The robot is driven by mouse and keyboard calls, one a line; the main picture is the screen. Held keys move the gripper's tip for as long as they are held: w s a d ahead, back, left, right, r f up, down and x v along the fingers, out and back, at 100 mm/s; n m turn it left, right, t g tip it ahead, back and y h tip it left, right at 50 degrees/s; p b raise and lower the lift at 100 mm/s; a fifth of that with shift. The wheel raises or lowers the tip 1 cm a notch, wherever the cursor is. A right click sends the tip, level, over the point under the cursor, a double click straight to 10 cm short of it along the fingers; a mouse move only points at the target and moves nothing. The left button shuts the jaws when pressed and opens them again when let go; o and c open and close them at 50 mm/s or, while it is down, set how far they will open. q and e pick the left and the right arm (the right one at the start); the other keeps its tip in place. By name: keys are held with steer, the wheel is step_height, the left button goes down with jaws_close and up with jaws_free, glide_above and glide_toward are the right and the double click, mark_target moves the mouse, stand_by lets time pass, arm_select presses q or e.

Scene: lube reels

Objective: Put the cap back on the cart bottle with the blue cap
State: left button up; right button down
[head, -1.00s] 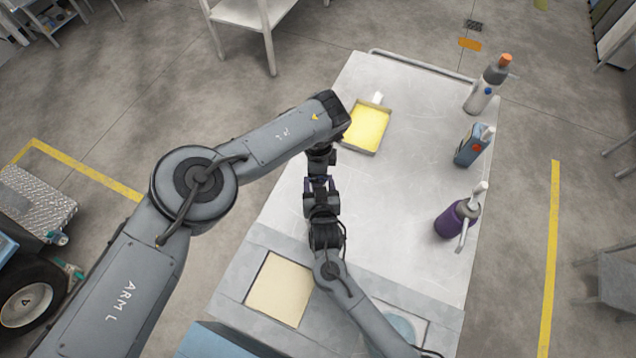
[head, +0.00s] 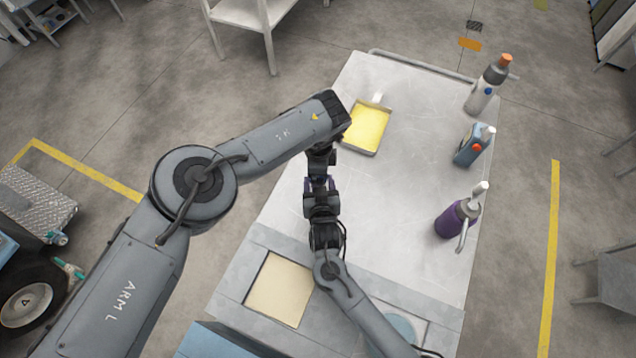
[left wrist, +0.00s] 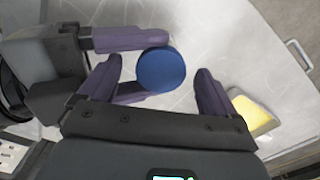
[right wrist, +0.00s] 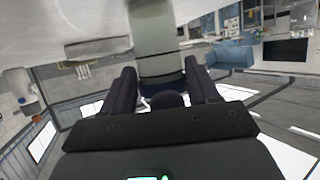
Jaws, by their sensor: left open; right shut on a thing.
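The blue cap (left wrist: 161,69) shows from above in the left wrist view as a round disc. My left gripper (left wrist: 158,74) is open, with one finger on each side of the cap. My right gripper (right wrist: 160,70) is shut on a pale bottle (right wrist: 155,35), seen upside down in the right wrist view. A dark blue band at the bottle's cap end lies between its fingers. The cap appears in line with the bottle, but its seating is hidden. In the head view both grippers meet above the table, and the arms hide the bottle and cap.
A yellow tray (head: 385,148) lies on the white table (head: 415,100). Along the table's right side stand a grey bottle with an orange top (head: 484,90), a blue jug (head: 468,150) and a purple bottle (head: 450,220). The table's middle right is clear.

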arm_select(q)
steer(key=shift+r, duration=2.25)
steer(key=shift+c, duration=0.2)
steer(key=shift+r, duration=1.8)
steer(key=shift+f, duration=0.15)
steer(key=shift+f, duration=3.9)
steer(key=shift+c, duration=0.5)
